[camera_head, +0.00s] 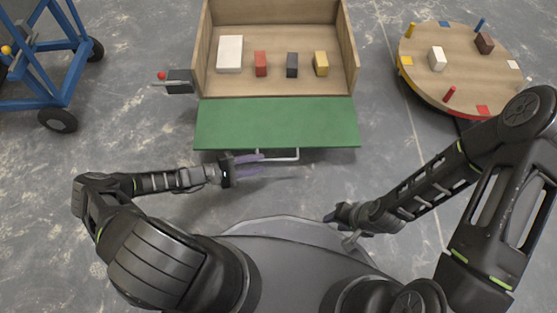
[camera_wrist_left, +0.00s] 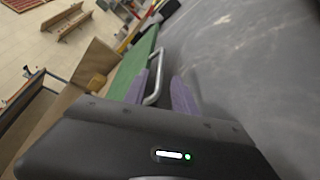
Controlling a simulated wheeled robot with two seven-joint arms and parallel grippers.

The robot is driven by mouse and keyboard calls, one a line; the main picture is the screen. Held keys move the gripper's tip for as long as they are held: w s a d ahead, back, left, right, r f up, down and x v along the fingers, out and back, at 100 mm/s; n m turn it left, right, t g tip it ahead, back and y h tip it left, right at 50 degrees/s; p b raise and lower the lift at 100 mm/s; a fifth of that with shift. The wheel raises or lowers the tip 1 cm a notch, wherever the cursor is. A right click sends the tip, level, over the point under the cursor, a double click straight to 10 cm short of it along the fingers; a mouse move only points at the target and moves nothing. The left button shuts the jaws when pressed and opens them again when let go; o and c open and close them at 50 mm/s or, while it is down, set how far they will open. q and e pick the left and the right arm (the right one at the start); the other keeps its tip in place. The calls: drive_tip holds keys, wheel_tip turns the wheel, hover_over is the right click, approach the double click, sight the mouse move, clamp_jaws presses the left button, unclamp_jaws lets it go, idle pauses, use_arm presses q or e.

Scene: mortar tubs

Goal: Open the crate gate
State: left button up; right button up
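The crate (camera_head: 276,12) is a wooden box with blocks on its floor. Its gate (camera_head: 277,123) is a green panel along the front edge, folded outward toward me; its exact tilt is hard to tell. A metal bar handle (camera_head: 297,154) sticks out from the gate's near edge. My left gripper (camera_head: 262,163) is at this handle, its purple fingers apart. In the left wrist view the handle (camera_wrist_left: 154,82) passes between the open fingers (camera_wrist_left: 163,92), nearer the left one. My right gripper (camera_head: 332,217) is near my base, away from the crate; its fingers are unclear.
A grey box with a red knob (camera_head: 178,82) sits at the crate's left side. White (camera_head: 230,54), red (camera_head: 260,64), dark (camera_head: 292,65) and yellow (camera_head: 321,63) blocks stand inside. A round table (camera_head: 460,65) is at right, a blue cart (camera_head: 62,82) at left.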

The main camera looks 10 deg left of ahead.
sight(277, 160)
use_arm(q)
drive_tip(key=b+x, duration=0.2)
drive_tip(key=x, duration=0.4)
drive_tip(key=shift+w+d+f, duration=0.15)
drive_tip(key=shift+d, duration=0.2)
drive_tip(key=shift+w+d, duration=0.3)
drive_tip(key=shift+d, duration=0.1)
clamp_jaws()
idle(0.9)
